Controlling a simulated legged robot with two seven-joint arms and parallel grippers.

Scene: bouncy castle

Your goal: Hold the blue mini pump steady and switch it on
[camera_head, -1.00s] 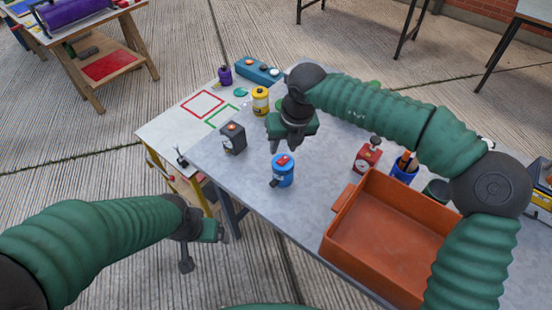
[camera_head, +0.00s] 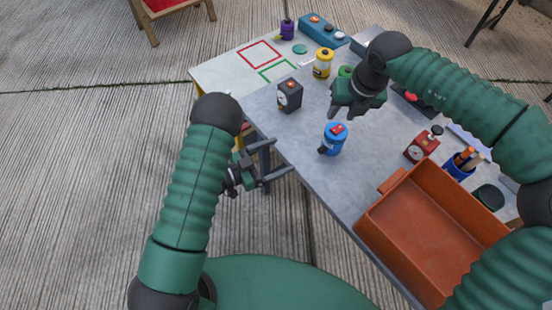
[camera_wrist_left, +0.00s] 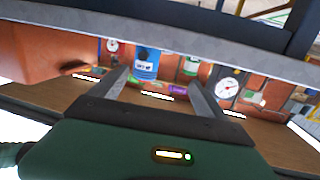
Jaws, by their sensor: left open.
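The blue mini pump (camera_head: 334,139) stands upright on the grey table near its left edge, with a red part on top and a dark nozzle at its lower left. My left gripper (camera_head: 280,158) is open and empty, left of the pump, beside the table edge and apart from the pump. In the left wrist view its two fingers (camera_wrist_left: 157,76) are spread, with nothing between them. My right gripper (camera_head: 347,111) hangs fingers down just above and behind the pump. Its fingers look apart and hold nothing.
An orange tray (camera_head: 425,235) fills the table's near right. A black timer-like box (camera_head: 289,95), a yellow canister (camera_head: 323,63) and a red gauge box (camera_head: 422,145) stand around. The left wrist view shows the grey table edge (camera_wrist_left: 150,35) above a cluttered area.

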